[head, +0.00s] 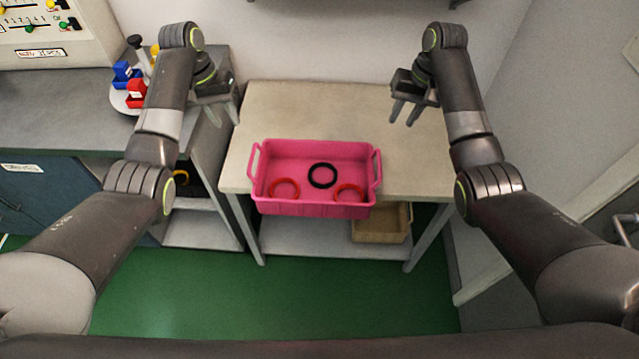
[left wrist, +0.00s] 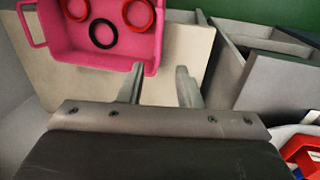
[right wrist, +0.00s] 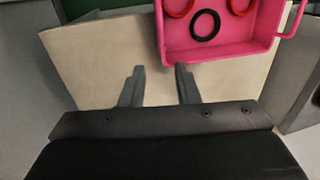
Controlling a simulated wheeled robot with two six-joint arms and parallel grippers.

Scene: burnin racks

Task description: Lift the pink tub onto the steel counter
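The pink tub (head: 312,208) rests upright on the pale top of the middle counter (head: 330,105), at its front edge. It has a loop handle at each end and holds two red rings (head: 284,188) and a black ring (head: 322,175). My left gripper (head: 224,115) is open and empty beyond the tub's left end, over the counter's left edge. It also shows in the left wrist view (left wrist: 160,80). My right gripper (head: 404,114) is open and empty, behind and right of the tub. It also shows in the right wrist view (right wrist: 156,75). Neither touches the tub.
A grey bench (head: 50,110) at left carries a round stand with red (head: 137,92) and blue bins (head: 125,73). A tan bin (head: 385,224) sits on the counter's lower shelf (head: 310,238). Walls close off the back and right. The counter top behind the tub is clear.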

